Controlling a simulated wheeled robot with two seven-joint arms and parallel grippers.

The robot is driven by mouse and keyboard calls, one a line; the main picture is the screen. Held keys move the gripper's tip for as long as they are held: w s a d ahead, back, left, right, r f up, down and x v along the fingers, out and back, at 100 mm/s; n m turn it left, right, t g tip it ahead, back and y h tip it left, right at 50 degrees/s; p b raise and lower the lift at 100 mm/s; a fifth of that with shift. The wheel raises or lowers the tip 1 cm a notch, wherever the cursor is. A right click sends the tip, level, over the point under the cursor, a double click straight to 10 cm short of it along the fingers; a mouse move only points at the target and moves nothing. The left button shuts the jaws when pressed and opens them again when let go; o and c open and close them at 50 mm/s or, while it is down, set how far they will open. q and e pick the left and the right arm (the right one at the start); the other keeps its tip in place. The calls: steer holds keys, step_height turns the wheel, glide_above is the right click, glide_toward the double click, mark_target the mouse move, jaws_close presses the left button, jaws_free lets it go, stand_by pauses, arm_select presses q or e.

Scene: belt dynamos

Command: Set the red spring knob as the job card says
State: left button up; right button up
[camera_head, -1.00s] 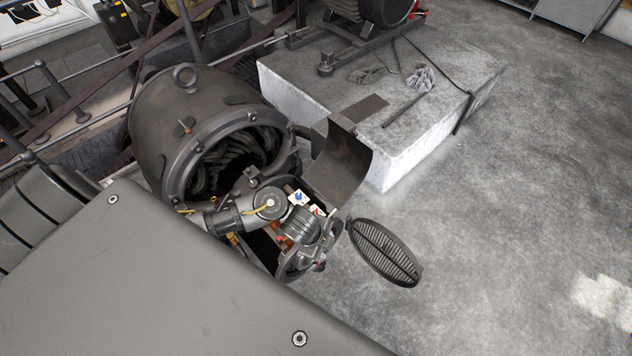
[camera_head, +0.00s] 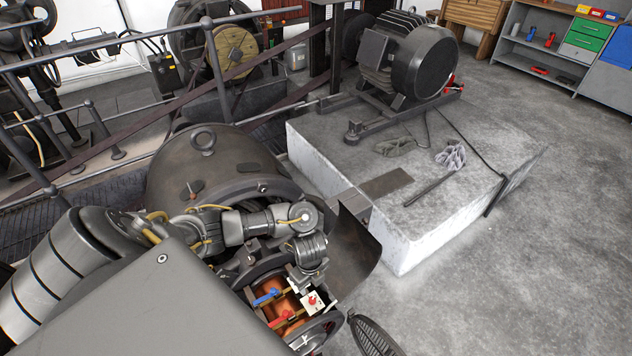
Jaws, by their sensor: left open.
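The open dynamo end (camera_head: 330,325) holds copper-coloured coils, a blue part (camera_head: 266,297) and a red part (camera_head: 284,317). A small white plate with a red knob (camera_head: 313,300) sits to the right of these. Its pointer and markings are too small to read. My left gripper (camera_head: 309,277) is open and empty just above the white plate; I cannot tell whether it touches anything. It partly covers the area behind the plate. I cannot make out a job card. My right gripper is not in view.
A curved metal cover (camera_head: 352,250) stands open right of the gripper. An oval grille (camera_head: 372,338) hangs at the bottom. A pale plinth (camera_head: 415,235) with a motor (camera_head: 408,58) and rags stands behind. Shelves (camera_head: 545,50) are at the far right. The floor at right is clear.

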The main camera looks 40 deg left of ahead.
mark_target(312, 299)
arm_select(q)
steer(key=f, duration=0.1)
steer(key=f+b, duration=0.1)
steer(key=f, duration=0.2)
steer(key=shift+d+b, duration=0.35)
steer(key=shift+b, duration=0.05)
step_height(312, 299, down, 5)
steer(key=shift+f+b, duration=0.15)
steer(key=shift+b, duration=0.85)
steer(key=shift+w+f, duration=0.1)
steer(key=shift+f, duration=0.5)
steer(key=shift+c, duration=1.5)
jaws_close()
steer(key=shift+a, duration=0.1)
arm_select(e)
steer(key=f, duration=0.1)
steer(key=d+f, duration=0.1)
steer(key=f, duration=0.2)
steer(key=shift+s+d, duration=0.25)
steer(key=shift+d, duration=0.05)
